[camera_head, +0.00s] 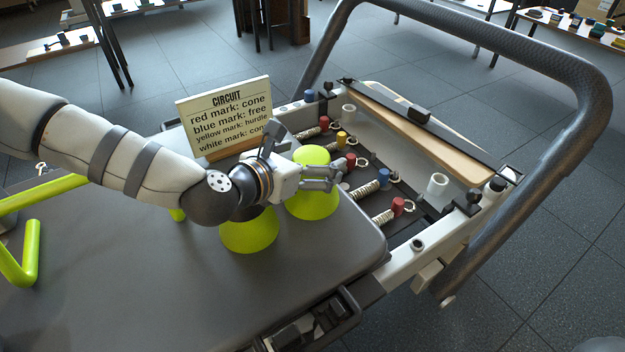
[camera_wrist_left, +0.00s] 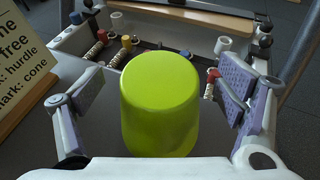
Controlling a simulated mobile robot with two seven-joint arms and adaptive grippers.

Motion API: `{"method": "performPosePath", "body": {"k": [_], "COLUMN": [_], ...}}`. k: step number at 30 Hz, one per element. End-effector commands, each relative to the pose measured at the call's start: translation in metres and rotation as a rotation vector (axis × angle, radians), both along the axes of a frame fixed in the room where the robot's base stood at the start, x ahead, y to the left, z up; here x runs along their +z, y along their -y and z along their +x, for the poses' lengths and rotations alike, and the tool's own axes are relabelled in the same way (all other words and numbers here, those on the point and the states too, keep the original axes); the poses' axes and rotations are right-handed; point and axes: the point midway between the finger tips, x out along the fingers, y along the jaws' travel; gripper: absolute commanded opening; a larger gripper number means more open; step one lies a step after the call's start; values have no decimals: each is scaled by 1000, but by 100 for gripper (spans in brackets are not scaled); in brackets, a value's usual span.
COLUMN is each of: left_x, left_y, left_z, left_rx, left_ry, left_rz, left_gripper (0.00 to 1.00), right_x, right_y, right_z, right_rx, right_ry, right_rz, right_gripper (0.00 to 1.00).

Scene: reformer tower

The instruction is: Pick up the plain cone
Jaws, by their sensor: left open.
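A yellow-green cone (camera_head: 314,205) with a flat top stands upright on the grey padded carriage (camera_head: 130,285). It fills the middle of the left wrist view (camera_wrist_left: 160,110), and no mark shows on its visible side. My left gripper (camera_head: 325,178) is open over this cone, with one finger pad on either side of it in the wrist view and gaps between. A second yellow-green cone (camera_head: 250,234) stands beside it, partly hidden under my left wrist; I cannot tell whether it bears a mark. My right gripper is out of view.
A CIRCUIT sign (camera_head: 226,112) stands behind my wrist. Coiled springs (camera_head: 365,188) with coloured ends lie past the carriage edge, inside the frame with a dark curved bar (camera_head: 595,95).

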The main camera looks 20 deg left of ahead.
Motion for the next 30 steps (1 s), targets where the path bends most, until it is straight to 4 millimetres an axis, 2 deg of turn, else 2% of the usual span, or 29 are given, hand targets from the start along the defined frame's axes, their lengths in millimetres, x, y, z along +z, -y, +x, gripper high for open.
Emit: {"method": "performPosePath", "body": {"k": [3,8,15,16,25,30], "left_x": [-3,-2,-2,-2,1,27], "left_y": [2,2,2,2,2,2], "left_z": [7,7,7,7,6,7], "left_rx": [-1,-1,0,0,-1,0], "left_ry": [0,1,0,0,0,7], "left_rz": [-1,-2,0,0,0,-2], "left_gripper": [87,87,33,29,29,29], "right_x": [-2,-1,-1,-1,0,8], "right_y": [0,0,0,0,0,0], "right_z": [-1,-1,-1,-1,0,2], "right_rx": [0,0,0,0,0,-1], "right_ry": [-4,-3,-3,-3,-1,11], "right_rz": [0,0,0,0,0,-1], "right_gripper": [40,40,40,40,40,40]}}
